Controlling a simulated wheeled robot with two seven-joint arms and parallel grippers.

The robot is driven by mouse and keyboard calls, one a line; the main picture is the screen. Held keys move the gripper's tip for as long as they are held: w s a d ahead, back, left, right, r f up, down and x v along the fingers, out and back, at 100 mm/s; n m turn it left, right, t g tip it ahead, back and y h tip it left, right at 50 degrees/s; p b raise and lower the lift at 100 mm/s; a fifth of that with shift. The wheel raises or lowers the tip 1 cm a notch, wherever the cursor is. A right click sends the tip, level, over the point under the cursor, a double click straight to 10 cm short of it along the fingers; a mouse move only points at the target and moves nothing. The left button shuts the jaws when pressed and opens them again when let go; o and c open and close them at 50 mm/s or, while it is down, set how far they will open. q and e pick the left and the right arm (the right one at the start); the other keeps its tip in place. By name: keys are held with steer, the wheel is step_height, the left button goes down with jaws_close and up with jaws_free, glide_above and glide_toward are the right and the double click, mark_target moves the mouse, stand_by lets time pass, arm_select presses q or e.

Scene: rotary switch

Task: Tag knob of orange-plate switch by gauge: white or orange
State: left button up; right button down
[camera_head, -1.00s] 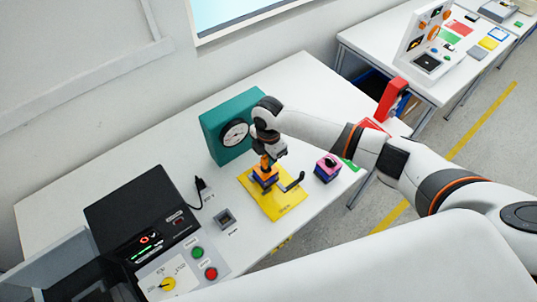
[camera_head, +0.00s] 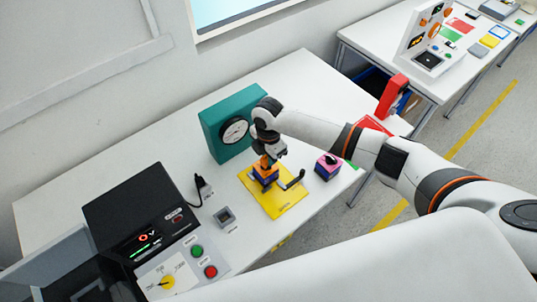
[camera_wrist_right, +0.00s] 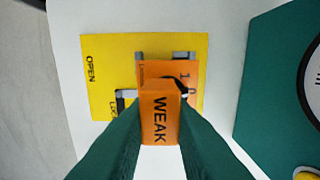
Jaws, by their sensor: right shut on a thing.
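My right gripper (camera_head: 270,156) is over the orange-plate switch (camera_head: 264,172) on the yellow mat (camera_head: 284,208). In the right wrist view, the dark green fingers (camera_wrist_right: 159,128) are shut on an orange tag (camera_wrist_right: 160,112) reading "WEAK". Behind it is the switch's orange plate (camera_wrist_right: 150,70), with a "1" on it. The tag hides most of the knob; only a dark part shows beside it. Whether the tag touches the knob I cannot tell. The round gauge (camera_head: 234,131) is on a teal box (camera_head: 212,122); its reading is too small to tell. My left gripper is not in view.
A black-handled lever (camera_head: 294,180) is at the mat's right edge. A pink-topped switch (camera_head: 328,163) stands right of it. A small grey switch (camera_head: 224,216) and a black console (camera_head: 135,210) are nearer. A red stand (camera_head: 391,96) is at right. The table's far end is clear.

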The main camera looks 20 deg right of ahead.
steer(key=shift+f, duration=0.4)
steer(key=c, duration=1.2)
jaws_free()
step_height(320, 180, up, 12)
steer(key=b, duration=0.2)
steer(key=shift+b, duration=0.35)
step_height(320, 180, up, 9)
steer(key=p, duration=0.7)
